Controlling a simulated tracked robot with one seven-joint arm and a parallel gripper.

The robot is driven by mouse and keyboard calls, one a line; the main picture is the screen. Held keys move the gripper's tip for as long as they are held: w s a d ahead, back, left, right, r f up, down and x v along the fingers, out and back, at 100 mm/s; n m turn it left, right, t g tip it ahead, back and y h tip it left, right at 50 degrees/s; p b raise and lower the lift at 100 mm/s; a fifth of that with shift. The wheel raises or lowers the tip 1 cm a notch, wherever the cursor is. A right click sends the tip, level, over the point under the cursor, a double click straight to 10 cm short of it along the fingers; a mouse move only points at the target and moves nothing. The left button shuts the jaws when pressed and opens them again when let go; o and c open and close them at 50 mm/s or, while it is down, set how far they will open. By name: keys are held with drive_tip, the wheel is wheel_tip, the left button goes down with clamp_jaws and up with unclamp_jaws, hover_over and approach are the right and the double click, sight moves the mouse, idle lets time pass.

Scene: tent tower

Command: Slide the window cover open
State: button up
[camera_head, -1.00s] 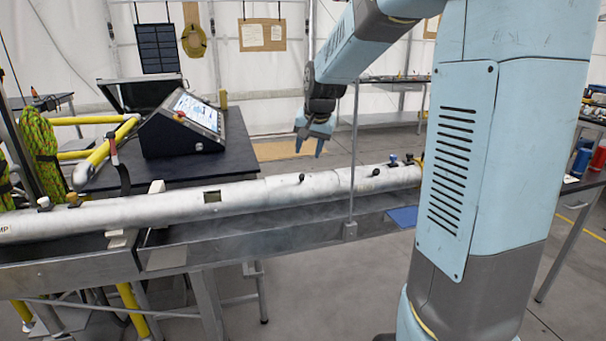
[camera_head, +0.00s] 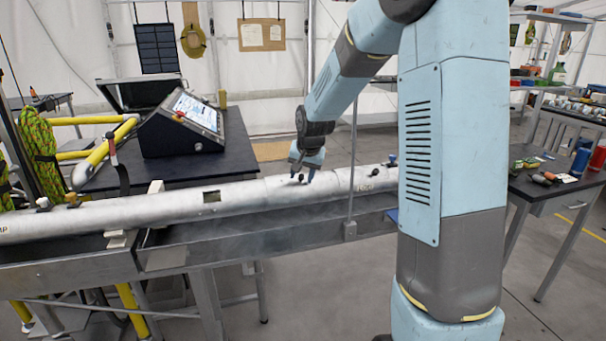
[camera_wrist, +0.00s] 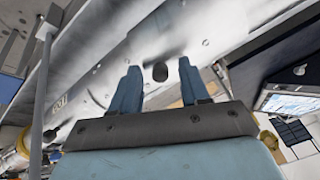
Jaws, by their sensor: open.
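A long silvery pipe (camera_head: 120,214) lies across a metal bench in the head view. It has a small dark square window opening (camera_head: 212,196) left of its middle. To the right of it is a cover section (camera_head: 284,190) with a small black knob (camera_head: 300,177). My gripper (camera_head: 305,179) is at the pipe with its fingertips on either side of the knob. In the wrist view my gripper (camera_wrist: 160,78) is open, and the dark knob (camera_wrist: 160,72) shows between the two blue fingers. I cannot tell if the fingers touch it.
A thin upright metal post (camera_head: 352,150) stands in front of the pipe, right of my gripper. A black console (camera_head: 180,125) sits on a dark table behind the pipe. A side table (camera_head: 545,180) with small items stands at the right.

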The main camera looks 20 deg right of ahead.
drive_tip(key=shift+c, duration=0.3)
clamp_jaws()
idle(0.3)
